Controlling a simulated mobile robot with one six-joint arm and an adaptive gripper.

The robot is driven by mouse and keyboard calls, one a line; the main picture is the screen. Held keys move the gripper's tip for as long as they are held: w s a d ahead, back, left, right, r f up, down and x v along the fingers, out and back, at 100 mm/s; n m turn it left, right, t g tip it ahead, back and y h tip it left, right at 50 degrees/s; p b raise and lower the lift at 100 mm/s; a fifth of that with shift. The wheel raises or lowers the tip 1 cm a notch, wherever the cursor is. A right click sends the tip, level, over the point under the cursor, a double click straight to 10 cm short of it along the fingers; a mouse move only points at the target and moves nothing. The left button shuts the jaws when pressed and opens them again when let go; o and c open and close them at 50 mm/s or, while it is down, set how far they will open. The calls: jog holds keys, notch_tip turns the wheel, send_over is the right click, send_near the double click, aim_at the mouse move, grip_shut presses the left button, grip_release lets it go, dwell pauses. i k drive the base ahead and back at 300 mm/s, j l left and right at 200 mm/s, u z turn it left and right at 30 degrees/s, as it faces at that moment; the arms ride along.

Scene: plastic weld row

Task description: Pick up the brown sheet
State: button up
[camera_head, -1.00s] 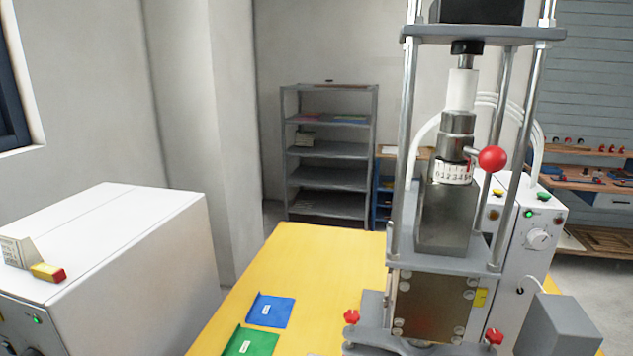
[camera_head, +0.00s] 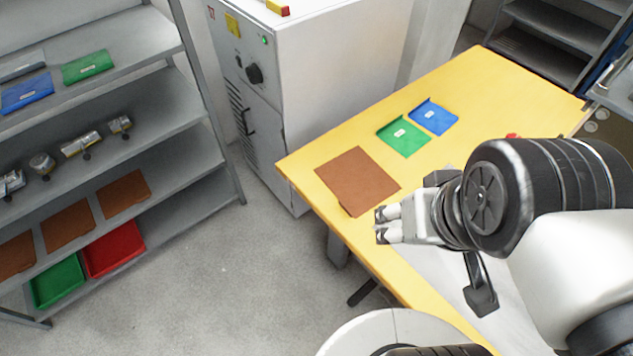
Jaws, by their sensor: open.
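A brown sheet (camera_head: 357,181) lies flat on the yellow table (camera_head: 318,157), near its left front edge. More brown sheets lie on a lower shelf at the left, among them one (camera_head: 123,194) at the right end of the row and another (camera_head: 68,226) beside it. My gripper (camera_head: 379,225) is just right of the near corner of the sheet on the table, with its two fingers pointing left. It is open, with nothing seen between the fingers. The fingertips appear apart from the sheet; their height above the table is hard to tell.
A green tray (camera_head: 404,137) and a blue tray (camera_head: 434,117) lie behind the sheet on the table. A white cabinet (camera_head: 310,75) stands behind the table's left end. The grey shelf unit (camera_head: 165,135) at the left holds trays and metal parts. Floor between shelf and table is clear.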

aim_at(359, 184)
jog(key=z, duration=1.35)
jog(key=u, duration=1.35)
jog(key=i+j+u, duration=0.5)
jog(key=j, duration=0.15)
